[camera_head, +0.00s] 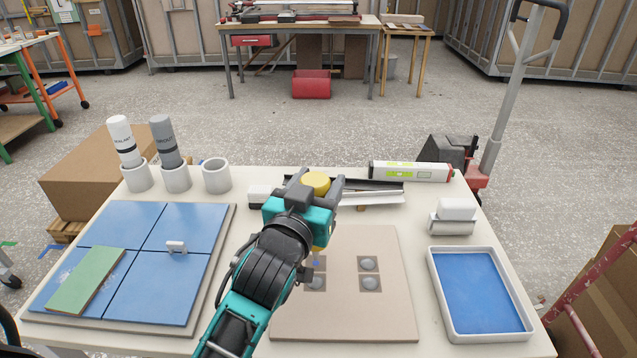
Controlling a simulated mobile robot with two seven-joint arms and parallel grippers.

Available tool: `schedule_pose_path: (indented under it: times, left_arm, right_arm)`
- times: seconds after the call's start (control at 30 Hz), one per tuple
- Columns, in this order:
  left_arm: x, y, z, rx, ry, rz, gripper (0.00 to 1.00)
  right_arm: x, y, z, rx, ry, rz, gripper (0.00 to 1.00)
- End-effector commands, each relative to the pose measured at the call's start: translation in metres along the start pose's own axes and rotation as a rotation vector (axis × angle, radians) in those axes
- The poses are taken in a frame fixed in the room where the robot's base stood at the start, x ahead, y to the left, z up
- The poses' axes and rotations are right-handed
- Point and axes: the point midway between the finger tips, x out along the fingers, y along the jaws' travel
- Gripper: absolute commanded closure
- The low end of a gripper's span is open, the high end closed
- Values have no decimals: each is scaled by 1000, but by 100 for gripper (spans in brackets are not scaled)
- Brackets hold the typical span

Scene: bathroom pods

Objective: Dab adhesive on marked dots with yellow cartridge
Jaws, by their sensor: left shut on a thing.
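My left gripper (320,182) is shut on the yellow cartridge (316,184), which stands roughly upright over the beige board (390,300). The cartridge's yellow lower part shows just past the gripper, near the board's upper left dot; my arm hides whether the tip touches. The board has square marked patches with pale round blobs: one at upper right (368,264), one at lower right (369,283) and one at lower left (315,283). The upper left patch (318,263) is partly hidden and shows a bluish spot. My right gripper is not in view.
White sealant (120,140) and grey grout (164,140) cartridges stand in ring holders; a third holder (216,175) is empty. Blue tiles (185,228) with a green board (87,280) lie left. A blue-bottomed tray (437,290), white block (457,209) and lying tube (410,171) are right.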

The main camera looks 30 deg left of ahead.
Motion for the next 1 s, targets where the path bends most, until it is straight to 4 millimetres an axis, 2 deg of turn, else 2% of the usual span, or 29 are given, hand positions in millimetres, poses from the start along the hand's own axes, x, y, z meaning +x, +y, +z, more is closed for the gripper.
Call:
schedule_pose_path:
  times: [1.0]
  left_arm:
    - [0, 0, 9, 0, 3, 0, 100]
  right_arm:
    - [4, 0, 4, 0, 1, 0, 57]
